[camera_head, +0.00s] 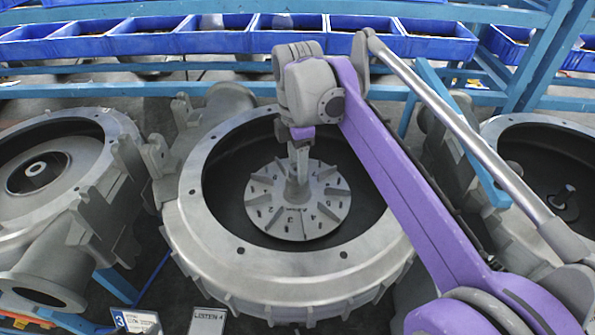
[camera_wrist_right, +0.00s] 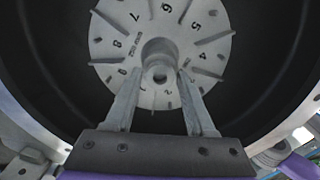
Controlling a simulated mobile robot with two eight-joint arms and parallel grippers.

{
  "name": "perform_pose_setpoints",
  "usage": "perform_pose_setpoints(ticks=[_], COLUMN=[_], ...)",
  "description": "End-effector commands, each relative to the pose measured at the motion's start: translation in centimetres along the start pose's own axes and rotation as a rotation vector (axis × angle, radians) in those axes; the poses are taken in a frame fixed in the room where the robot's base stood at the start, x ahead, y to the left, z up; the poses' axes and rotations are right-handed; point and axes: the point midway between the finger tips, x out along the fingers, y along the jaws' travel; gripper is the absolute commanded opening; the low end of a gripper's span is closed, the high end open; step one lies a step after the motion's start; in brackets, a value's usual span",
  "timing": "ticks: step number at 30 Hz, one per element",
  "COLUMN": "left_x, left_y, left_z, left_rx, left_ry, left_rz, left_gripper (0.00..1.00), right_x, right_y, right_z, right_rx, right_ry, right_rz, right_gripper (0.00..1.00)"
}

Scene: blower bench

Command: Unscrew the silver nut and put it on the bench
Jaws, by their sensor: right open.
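A grey numbered impeller disc (camera_head: 262,210) sits inside the round blower housing (camera_head: 230,268) in the middle of the head view. It also shows in the right wrist view (camera_wrist_right: 112,42). A grey round hub end with a dark hole, which looks like the silver nut (camera_wrist_right: 160,74), stands out from the disc's centre. My right gripper (camera_head: 297,172) reaches down over the disc's centre. In the right wrist view its two fingers (camera_wrist_right: 160,82) are open, one on each side of the nut. I cannot tell if they touch it. My left gripper is not in view.
A second housing (camera_head: 90,150) stands at the left and a third (camera_head: 545,125) at the right, close by. Blue bins (camera_head: 210,42) line a blue rack behind. Labels (camera_head: 207,320) lie at the front. The housing wall surrounds my right gripper.

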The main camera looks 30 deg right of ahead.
Motion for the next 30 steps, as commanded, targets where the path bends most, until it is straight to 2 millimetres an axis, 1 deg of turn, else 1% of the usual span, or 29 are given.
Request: perform_pose_setpoints(ticks=[3,18,22,29,30], left_x=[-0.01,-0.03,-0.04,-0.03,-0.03], left_y=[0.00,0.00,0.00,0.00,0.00], left_z=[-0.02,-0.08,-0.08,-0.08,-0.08], left_rx=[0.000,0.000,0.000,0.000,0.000], left_ry=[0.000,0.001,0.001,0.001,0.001], left_rz=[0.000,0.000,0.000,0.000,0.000], left_gripper=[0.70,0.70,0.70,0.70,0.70], right_x=[0.00,-0.01,-0.01,-0.01,-0.01], right_y=[0.01,0.02,0.02,0.02,0.02], right_z=[0.00,0.01,0.01,0.01,0.01], right_rx=[0.188,0.977,1.081,1.097,1.097], right_ry=[0.000,0.000,0.000,0.000,0.000], right_rz=[0.000,0.000,0.000,0.000,0.000], right_gripper=[0.55,0.55,0.55,0.55,0.48])
